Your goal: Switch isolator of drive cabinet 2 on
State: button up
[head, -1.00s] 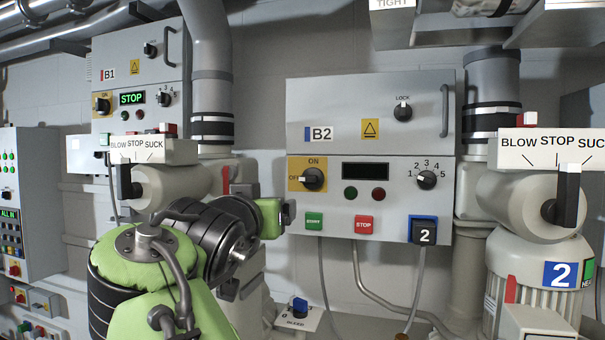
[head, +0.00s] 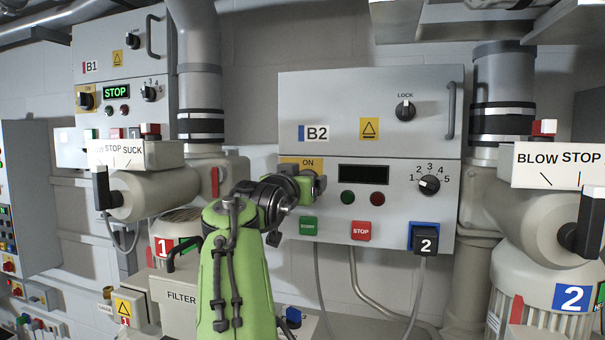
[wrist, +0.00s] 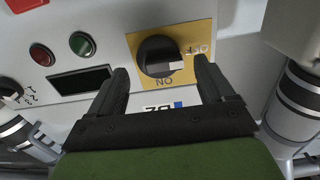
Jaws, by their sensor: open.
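Drive cabinet 2 is the grey box marked B2 (head: 380,105) in the middle of the head view. Its isolator is a black rotary knob (wrist: 155,55) on a yellow plate (wrist: 135,43), seen turned over in the wrist view. The knob's white mark points towards OFF. In the head view my gripper (head: 318,185) and wrist hide the knob; only the plate's top with ON shows. In the wrist view my gripper (wrist: 161,72) is open, one finger on each side of the knob's near part. I cannot tell whether the fingers touch it.
Cabinet 2's display (head: 363,174) is dark. The green start button (head: 308,226) and red stop button (head: 361,231) sit just below my gripper. A LOCK knob (head: 405,110) is on the upper door. Cabinet B1 (head: 120,75) and blower 1 stand left, blower 2 (head: 540,240) right.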

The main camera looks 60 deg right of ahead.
jog(key=shift+w+d, duration=0.15)
jog(key=shift+d, duration=0.55)
jog(key=shift+a, duration=0.1)
jog(key=c, duration=1)
jog(key=shift+m, duration=0.4)
jog(key=m+b, duration=0.1)
jog(key=m, duration=0.4)
jog(key=m+b, duration=0.1)
jog(key=m, duration=0.5)
jog(key=m+b, duration=0.1)
jog(key=m, duration=0.5)
jog(key=shift+s+f, duration=0.2)
jog(key=shift+s, duration=0.2)
